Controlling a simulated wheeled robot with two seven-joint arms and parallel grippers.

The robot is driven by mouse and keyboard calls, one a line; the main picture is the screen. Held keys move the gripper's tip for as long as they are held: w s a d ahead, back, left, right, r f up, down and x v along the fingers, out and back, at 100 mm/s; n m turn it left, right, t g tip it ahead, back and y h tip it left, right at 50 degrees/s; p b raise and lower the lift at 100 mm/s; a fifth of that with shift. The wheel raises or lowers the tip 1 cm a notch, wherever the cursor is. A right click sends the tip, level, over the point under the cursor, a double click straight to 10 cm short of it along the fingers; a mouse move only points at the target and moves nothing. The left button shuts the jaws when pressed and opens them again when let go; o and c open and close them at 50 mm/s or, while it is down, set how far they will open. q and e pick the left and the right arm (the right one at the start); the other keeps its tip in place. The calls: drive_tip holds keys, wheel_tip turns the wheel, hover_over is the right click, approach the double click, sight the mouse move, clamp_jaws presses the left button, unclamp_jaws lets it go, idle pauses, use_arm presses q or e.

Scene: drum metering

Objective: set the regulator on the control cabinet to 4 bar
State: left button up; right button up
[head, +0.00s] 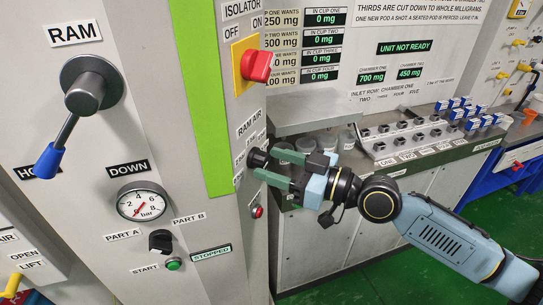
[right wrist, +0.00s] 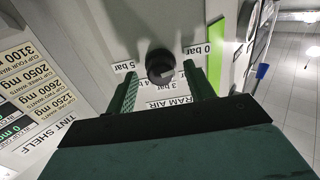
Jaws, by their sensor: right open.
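The regulator is a round black knob (head: 258,157) on the side face of the grey control cabinet (head: 215,245), under the RAM AIR label. In the right wrist view the knob (right wrist: 160,65) has bar labels around it; 0, 3, 4 and 5 bar can be made out. A small light mark shows at its lower right, but I cannot tell which value it points to. My right gripper (head: 268,164) is open, its green fingers on either side of the knob. In the right wrist view gaps show between knob and fingers. My left gripper is not in view.
A red isolator switch (head: 257,66) sits above the regulator and a red button (head: 257,212) below it. A pressure gauge (head: 142,203) and a ram lever (head: 85,100) are on the front face. A bench with switch rows (head: 415,135) stands behind my right arm.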

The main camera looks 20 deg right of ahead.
drive_tip(key=shift+w+a, duration=0.4)
drive_tip(key=shift+a, duration=0.05)
drive_tip(key=c, duration=1)
drive_tip(key=shift+o, duration=0.2)
